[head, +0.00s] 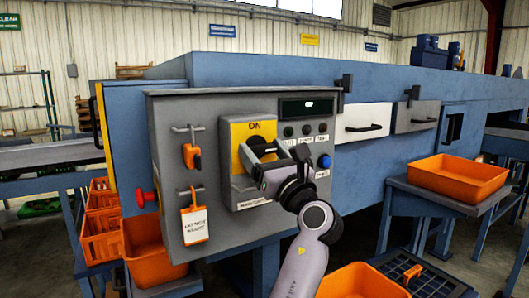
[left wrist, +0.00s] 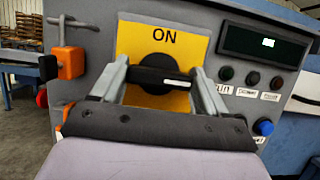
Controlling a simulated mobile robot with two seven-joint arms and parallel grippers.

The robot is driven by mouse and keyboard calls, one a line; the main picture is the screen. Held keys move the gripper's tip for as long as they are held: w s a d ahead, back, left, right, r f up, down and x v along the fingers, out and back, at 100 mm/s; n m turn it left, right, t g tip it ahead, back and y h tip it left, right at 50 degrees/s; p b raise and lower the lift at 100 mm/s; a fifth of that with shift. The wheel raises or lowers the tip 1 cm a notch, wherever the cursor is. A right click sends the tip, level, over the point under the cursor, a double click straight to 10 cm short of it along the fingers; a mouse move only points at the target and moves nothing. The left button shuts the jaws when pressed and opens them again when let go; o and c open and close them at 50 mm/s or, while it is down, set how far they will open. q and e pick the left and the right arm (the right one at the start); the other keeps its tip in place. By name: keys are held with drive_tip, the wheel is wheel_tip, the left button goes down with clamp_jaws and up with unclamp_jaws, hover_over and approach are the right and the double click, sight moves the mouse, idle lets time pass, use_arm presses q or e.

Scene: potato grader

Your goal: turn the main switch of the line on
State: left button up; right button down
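The main switch is a black rotary knob (left wrist: 158,68) on a yellow plate (head: 238,132) marked ON at the top. Its bar handle (left wrist: 160,79) lies nearly level, with a white mark toward its right end, not up at ON. My left gripper (left wrist: 160,84) is at the switch, its fingers spread wide on either side of the handle; I see no firm grip. In the head view the left gripper (head: 262,163) partly covers the knob and the plate. My right gripper is not in view.
The grey control box (head: 175,115) carries a dark display (head: 308,107), several black buttons and a blue button (head: 324,161). An orange padlock (head: 192,155) and an orange-and-white tag (head: 194,224) hang left. A red knob (head: 143,198) sticks out on its left side.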

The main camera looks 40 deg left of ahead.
use_arm(q)
drive_tip(key=shift+c, duration=0.7)
